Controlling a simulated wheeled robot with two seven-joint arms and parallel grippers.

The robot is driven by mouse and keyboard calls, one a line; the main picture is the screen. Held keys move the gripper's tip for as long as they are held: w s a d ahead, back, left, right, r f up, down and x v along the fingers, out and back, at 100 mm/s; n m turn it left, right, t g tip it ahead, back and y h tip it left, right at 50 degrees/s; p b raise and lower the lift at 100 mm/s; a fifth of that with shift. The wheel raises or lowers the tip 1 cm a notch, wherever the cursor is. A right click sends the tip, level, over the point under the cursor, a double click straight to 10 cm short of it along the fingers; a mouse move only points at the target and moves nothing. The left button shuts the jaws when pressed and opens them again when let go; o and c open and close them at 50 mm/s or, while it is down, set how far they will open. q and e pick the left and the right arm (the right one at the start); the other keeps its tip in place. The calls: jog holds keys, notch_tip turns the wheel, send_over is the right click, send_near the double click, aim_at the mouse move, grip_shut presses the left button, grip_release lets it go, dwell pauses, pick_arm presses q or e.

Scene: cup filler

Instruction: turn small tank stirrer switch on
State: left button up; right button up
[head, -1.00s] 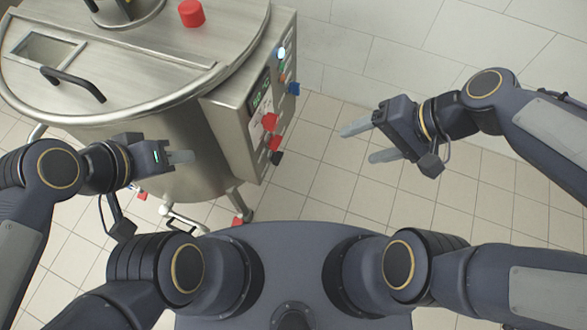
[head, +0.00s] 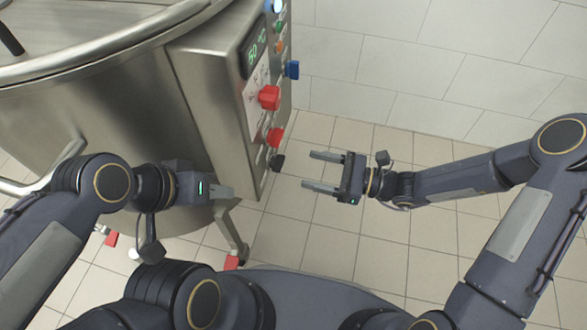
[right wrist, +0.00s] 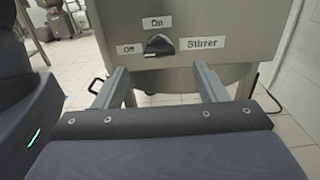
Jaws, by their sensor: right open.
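The small tank (head: 120,110) is a steel vessel with a control panel (head: 228,85) on its right side. The stirrer switch (right wrist: 160,45) is a black knob labelled Off, On and Stirrer in the right wrist view. A pale mark shows at its lower left; I cannot tell its exact setting. A black knob (head: 277,162) at the panel's near end in the head view appears to be this switch. My right gripper (head: 309,170) is open and empty, pointing at that knob from the right, apart from it. My left gripper (head: 222,191) is beside the tank; its jaw gap is unclear.
Above the black knob are a red knob (head: 274,137), a larger red knob (head: 268,97) and a blue knob (head: 292,69). A display (head: 256,50) is lit. A tank leg (head: 232,235) stands below. The tiled floor (head: 400,240) right of the panel is clear.

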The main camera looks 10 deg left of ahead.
aim_at(283, 163)
jog(key=a+b, duration=0.1)
jog(key=a, duration=0.5)
jog(key=shift+a+b, duration=0.4)
